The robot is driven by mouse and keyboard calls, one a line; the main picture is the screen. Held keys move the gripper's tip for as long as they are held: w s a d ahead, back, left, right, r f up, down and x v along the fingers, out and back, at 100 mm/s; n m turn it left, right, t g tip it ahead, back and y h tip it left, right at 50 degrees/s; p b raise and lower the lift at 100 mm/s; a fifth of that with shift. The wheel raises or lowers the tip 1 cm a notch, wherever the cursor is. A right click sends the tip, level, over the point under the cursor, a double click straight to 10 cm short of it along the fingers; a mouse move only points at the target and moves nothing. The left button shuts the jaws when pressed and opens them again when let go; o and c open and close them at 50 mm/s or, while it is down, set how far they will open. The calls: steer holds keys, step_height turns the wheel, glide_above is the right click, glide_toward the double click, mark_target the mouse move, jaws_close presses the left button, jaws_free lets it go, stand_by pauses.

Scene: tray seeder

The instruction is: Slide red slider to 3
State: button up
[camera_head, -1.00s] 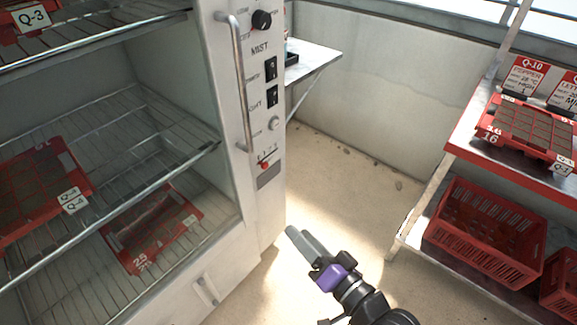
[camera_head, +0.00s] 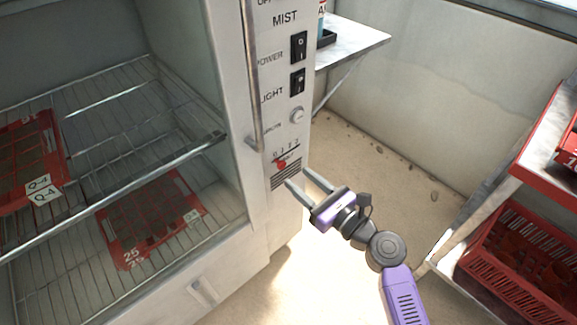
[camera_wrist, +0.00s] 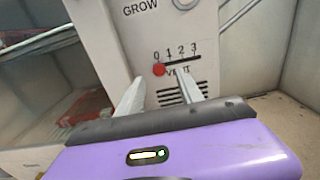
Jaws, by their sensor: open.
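The red slider (camera_head: 281,163) is a small round knob on a short slot in the front panel of the white cabinet, above a dark vent grille (camera_head: 286,175). In the wrist view the red slider (camera_wrist: 158,70) sits at the left end of the slot, under the 0. The scale (camera_wrist: 176,50) reads 0, 1, 2, 3 from left to right. My gripper (camera_head: 299,178) is open and empty, close in front of the panel, a little below and right of the slider. In the wrist view its fingers (camera_wrist: 161,92) point at the panel below the slot.
A vertical door handle (camera_head: 251,85) runs left of the panel. Switches (camera_head: 298,65) and a round button (camera_head: 297,116) are above the slider. Wire racks with red trays (camera_head: 150,215) fill the cabinet. A shelf with a red crate (camera_head: 515,255) stands at right, with open floor between.

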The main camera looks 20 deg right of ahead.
mark_target(283, 166)
steer(key=x, duration=0.6)
steer(key=shift+a+b, duration=0.1)
steer(key=shift+b, duration=0.25)
jaws_close()
stand_by(1.1)
